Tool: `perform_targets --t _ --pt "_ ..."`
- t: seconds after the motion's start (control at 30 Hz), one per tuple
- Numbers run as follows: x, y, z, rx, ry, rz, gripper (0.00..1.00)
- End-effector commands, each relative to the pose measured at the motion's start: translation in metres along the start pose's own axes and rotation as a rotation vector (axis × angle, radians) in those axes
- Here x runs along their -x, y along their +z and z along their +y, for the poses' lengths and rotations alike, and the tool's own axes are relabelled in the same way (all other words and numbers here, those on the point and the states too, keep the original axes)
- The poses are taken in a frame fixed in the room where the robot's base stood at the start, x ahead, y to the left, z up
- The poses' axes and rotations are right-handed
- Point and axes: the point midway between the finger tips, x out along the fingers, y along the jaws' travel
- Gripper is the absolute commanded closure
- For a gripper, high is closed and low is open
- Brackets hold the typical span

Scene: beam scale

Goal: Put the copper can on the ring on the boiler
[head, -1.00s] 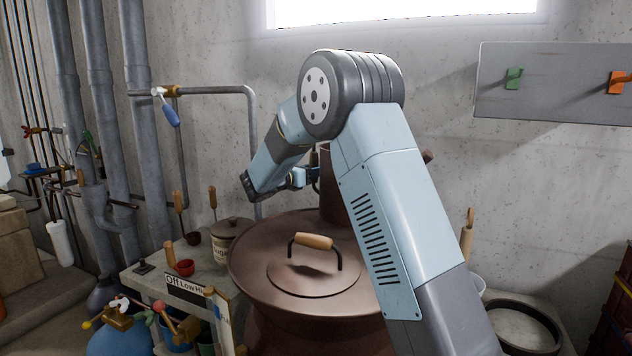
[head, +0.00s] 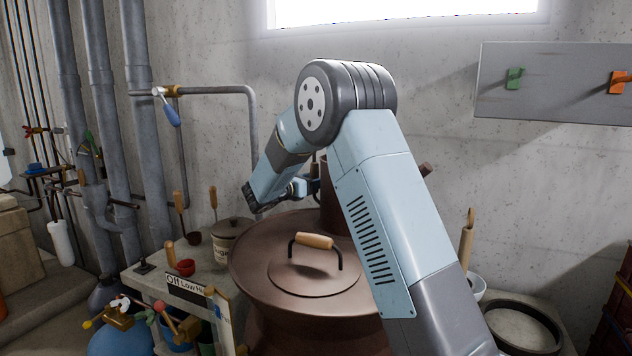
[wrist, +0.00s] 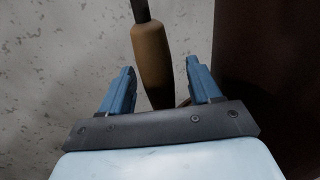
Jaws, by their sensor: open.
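The brown metal boiler (head: 262,288) stands at the centre of the head view. Its lid (head: 300,278) has a wooden handle (head: 315,241). I cannot make out a ring on it or a copper can in either view. My gripper (wrist: 159,66) is open in the wrist view, with its two blue fingers apart. A wooden handle (wrist: 150,52) on a dark rod shows between and beyond the fingers; I cannot tell whether it is within their reach. In the head view my arm hangs behind the boiler lid, and its fingers are not clear.
A brown column (head: 331,205) rises behind the lid; a brown surface (wrist: 268,70) fills the wrist view's right side. A round pan (head: 525,328) is at the right.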

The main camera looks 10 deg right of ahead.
Motion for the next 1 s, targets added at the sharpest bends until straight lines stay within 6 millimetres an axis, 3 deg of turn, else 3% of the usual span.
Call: perform_targets --t 0.23,0.7,1.0 --pt "0.021 0.000 0.001 0.000 0.003 0.001 0.37" --pt "0.103 0.000 0.001 0.000 0.002 0.000 0.37" --pt "0.120 0.000 0.000 0.000 0.000 0.000 0.37"
